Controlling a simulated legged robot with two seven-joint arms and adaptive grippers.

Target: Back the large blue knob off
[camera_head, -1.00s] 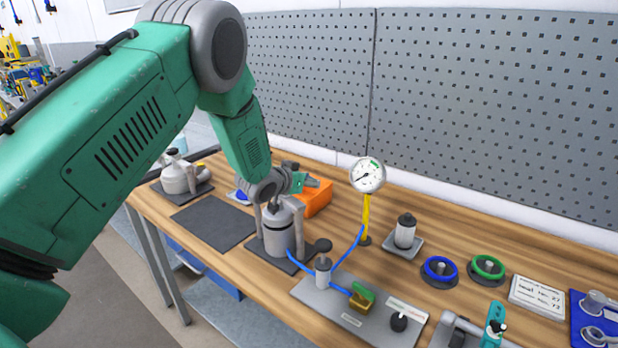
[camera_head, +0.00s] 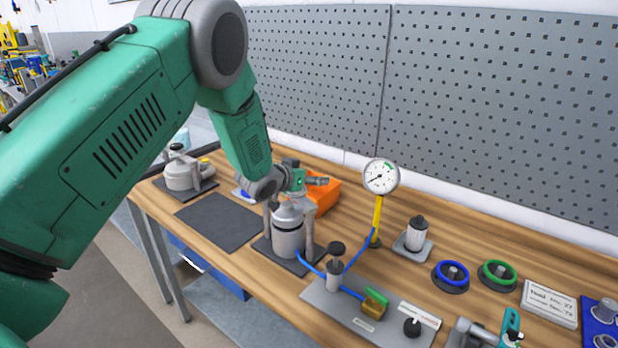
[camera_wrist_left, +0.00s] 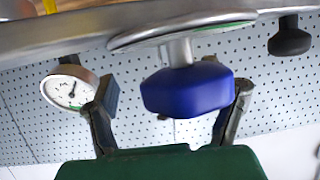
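The large blue knob (camera_wrist_left: 188,88) fills the middle of the left wrist view, on a short pale stem from a round metal disc (camera_wrist_left: 182,36). My left gripper (camera_wrist_left: 170,102) has its fingers apart, one on each side of the knob. A gap shows at the left finger; the right finger overlaps the knob's edge in the picture, and I cannot tell whether they touch. In the head view my left gripper (camera_head: 316,181) is over the grey lidded canister (camera_head: 289,236), and I cannot make out the knob there.
Near the canister stand the pressure gauge (camera_head: 380,177) on its yellow post, an orange box (camera_head: 325,195) and a grey plate (camera_head: 345,309) with blue hose and a black knob. A dark mat (camera_head: 217,221) lies bare to the left. Pegboard backs the bench.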

